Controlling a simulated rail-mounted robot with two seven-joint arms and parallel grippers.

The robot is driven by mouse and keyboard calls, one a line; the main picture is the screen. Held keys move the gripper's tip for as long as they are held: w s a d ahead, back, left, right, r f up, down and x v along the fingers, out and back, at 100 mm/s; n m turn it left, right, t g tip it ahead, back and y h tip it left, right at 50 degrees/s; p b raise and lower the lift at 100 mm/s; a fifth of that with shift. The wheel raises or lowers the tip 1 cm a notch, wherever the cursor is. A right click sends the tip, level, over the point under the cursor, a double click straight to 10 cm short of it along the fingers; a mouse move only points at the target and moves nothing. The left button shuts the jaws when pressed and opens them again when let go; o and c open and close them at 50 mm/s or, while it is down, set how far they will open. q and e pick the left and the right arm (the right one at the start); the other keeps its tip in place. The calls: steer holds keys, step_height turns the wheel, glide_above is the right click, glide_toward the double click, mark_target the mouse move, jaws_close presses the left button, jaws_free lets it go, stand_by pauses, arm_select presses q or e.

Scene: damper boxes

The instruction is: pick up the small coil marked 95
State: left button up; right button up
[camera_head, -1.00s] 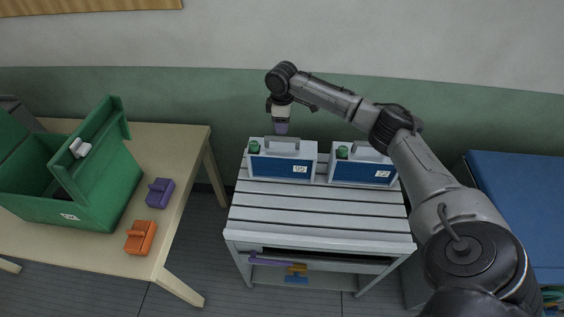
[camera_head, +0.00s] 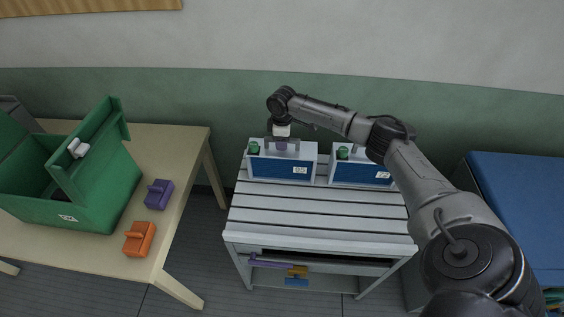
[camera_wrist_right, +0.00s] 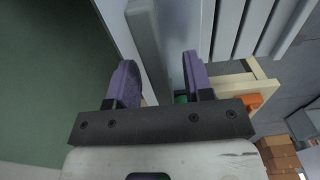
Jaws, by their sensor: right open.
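Two grey-and-blue boxes stand side by side at the back of the slatted cart: a left box (camera_head: 270,169) and a right box (camera_head: 350,174). Each has a grey top handle, a green knob and a white front label too small to read. I cannot tell which thing is the coil marked 95. My right gripper (camera_head: 282,147) is open, pointing down at the left box's handle. In the right wrist view its purple fingers (camera_wrist_right: 160,65) stand apart, with the grey handle bar (camera_wrist_right: 149,45) between them. My left gripper is not in view.
The cart top (camera_head: 310,210) is clear in front of the boxes. Its lower shelf holds purple, orange and blue items. On the left table stand an open green bin (camera_head: 95,205), a purple block (camera_head: 159,193) and an orange block (camera_head: 140,238). A blue surface (camera_head: 520,200) lies right.

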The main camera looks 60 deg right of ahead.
steer(key=shift+c, duration=0.4)
jaws_close()
steer(key=shift+r, duration=0.2)
